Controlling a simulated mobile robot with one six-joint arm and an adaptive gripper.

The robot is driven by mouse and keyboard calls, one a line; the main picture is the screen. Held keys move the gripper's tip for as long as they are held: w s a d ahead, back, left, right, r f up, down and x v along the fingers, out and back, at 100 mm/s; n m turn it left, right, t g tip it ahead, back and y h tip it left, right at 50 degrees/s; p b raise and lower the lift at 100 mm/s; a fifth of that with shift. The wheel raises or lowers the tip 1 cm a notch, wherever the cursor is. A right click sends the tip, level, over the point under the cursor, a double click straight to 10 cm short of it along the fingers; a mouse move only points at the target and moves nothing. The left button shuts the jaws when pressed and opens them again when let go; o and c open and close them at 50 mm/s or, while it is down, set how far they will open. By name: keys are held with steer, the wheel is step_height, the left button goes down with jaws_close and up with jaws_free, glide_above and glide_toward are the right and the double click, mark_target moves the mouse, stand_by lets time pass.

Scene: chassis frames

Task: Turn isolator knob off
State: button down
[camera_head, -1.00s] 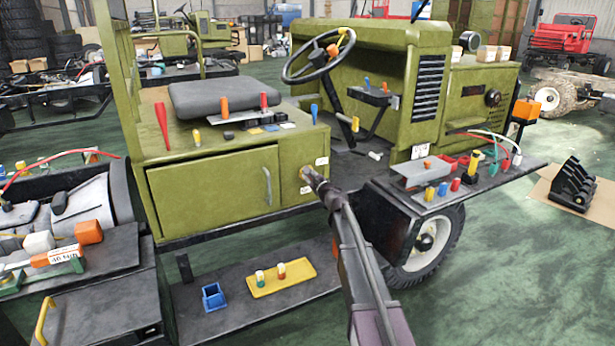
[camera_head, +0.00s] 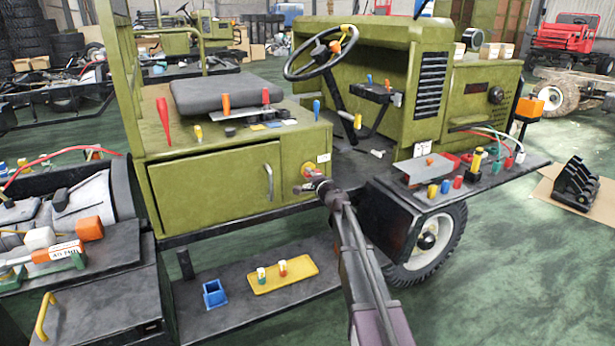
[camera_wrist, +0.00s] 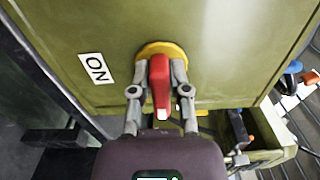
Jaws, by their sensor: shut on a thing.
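The isolator knob has a red handle (camera_wrist: 160,85) on a round yellow base (camera_wrist: 150,50), set in the olive-green panel. In the wrist view, my gripper (camera_wrist: 162,76) has one finger on each side of the red handle and is shut on it. The handle points down the picture toward the palm. A white label reading "ON" (camera_wrist: 96,69) sits left of the base, tilted. In the head view, my gripper (camera_head: 314,182) is at the panel right of the cabinet door, and a little of the red knob (camera_head: 307,170) shows; the rest is hidden behind the gripper.
The cabinet door (camera_head: 215,190) with its metal handle is left of the knob. A black shelf with tools (camera_head: 440,195) juts out at the right. Below is a black step with a yellow tray (camera_head: 300,270) and blue box (camera_head: 214,294).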

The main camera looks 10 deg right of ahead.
steer(key=shift+s+a+n, duration=0.1)
steer(key=shift+s+n, duration=0.1)
steer(key=shift+n, duration=0.2)
steer(key=c, duration=0.6)
jaws_free()
steer(key=shift+w, duration=0.1)
steer(key=v, duration=1.2)
